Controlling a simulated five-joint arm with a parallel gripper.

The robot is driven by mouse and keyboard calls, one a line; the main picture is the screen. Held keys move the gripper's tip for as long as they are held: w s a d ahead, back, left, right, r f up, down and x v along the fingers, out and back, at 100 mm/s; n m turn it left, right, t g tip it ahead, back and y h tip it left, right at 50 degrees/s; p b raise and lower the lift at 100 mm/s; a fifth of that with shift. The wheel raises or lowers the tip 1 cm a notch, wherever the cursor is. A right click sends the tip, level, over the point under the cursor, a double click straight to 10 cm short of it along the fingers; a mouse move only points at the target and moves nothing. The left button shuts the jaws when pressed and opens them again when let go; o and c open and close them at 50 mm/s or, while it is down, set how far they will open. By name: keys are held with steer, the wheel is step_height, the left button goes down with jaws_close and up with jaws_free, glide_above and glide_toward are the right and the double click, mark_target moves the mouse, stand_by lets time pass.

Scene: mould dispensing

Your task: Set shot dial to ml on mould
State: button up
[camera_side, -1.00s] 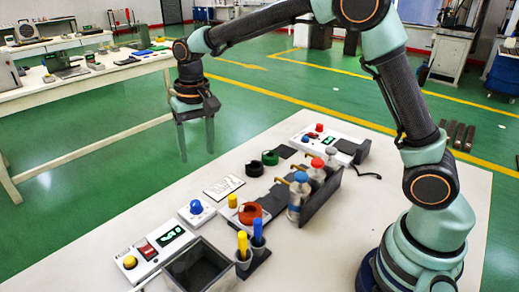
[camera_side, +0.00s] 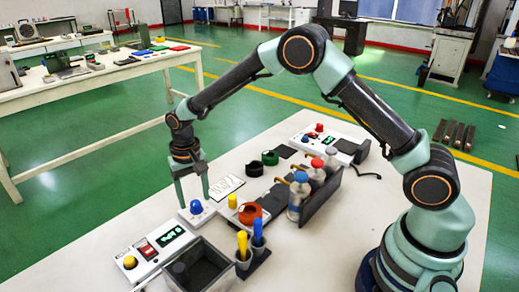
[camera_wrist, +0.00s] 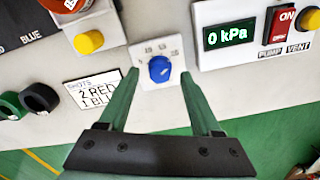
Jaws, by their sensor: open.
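The shot dial is a blue knob (camera_side: 196,207) on a small white plate at the table's left part. In the wrist view the blue knob (camera_wrist: 159,68) lies just beyond and between my fingertips, with printed marks around it that are too small to read surely. My gripper (camera_side: 193,201) points down over the dial, fingers apart and empty; it also shows in the wrist view (camera_wrist: 160,75). An orange-red ring-shaped mould (camera_side: 250,213) sits to the right of the dial. A white card (camera_wrist: 93,92) reads "SHOTS 2 RED 1 BLU", its end partly hidden by a finger.
A pump panel (camera_side: 150,255) with a display reading 0 kPa, a red switch and a yellow button stands front left. A dark open bin (camera_side: 203,265) is beside it.

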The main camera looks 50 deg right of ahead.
steer(key=shift+f, duration=0.9)
steer(key=shift+c, duration=0.3)
jaws_close()
steer(key=shift+n, duration=0.4)
steer(key=n, duration=0.3)
steer(key=shift+r+n, duration=0.1)
steer(key=shift+n, duration=1.9)
steer(key=shift+w, duration=0.1)
